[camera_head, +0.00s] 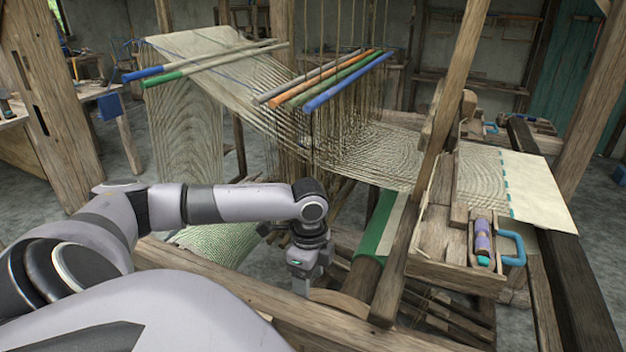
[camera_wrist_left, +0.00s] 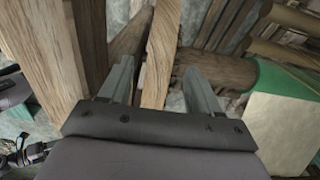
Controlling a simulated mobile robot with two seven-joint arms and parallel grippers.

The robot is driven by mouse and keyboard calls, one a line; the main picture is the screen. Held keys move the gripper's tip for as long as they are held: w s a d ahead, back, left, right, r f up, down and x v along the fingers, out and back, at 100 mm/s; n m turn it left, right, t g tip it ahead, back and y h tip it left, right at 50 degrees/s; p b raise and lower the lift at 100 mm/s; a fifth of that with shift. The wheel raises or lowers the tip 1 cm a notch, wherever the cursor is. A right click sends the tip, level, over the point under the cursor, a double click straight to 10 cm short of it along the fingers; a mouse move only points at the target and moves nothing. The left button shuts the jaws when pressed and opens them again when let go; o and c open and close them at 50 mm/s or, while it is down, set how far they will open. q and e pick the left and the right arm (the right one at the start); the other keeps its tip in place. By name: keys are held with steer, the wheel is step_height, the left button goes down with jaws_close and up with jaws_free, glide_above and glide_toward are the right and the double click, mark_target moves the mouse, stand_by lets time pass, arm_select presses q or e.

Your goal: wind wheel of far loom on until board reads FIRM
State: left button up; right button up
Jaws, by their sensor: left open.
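My left gripper (camera_head: 301,286) points down beside the loom's side rail, its jaws open. In the left wrist view the two fingers (camera_wrist_left: 158,88) stand apart, with a wooden bar (camera_wrist_left: 161,50) between them; I cannot tell if they touch it. The bar looks like a spoke or handle of the wheel. No board with readable words shows. My right gripper is out of view.
A wooden rail (camera_head: 235,295) runs close in front of the gripper. A green and white roller (camera_head: 380,225) lies to its right; its green end (camera_wrist_left: 280,82) shows in the left wrist view. A wooden box (camera_head: 440,240) with a shuttle stands further right. Striped warp (camera_head: 330,145) stretches behind.

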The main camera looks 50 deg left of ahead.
arm_select(q)
step_height(320, 180, down, 8)
steer(key=shift+f, duration=0.2)
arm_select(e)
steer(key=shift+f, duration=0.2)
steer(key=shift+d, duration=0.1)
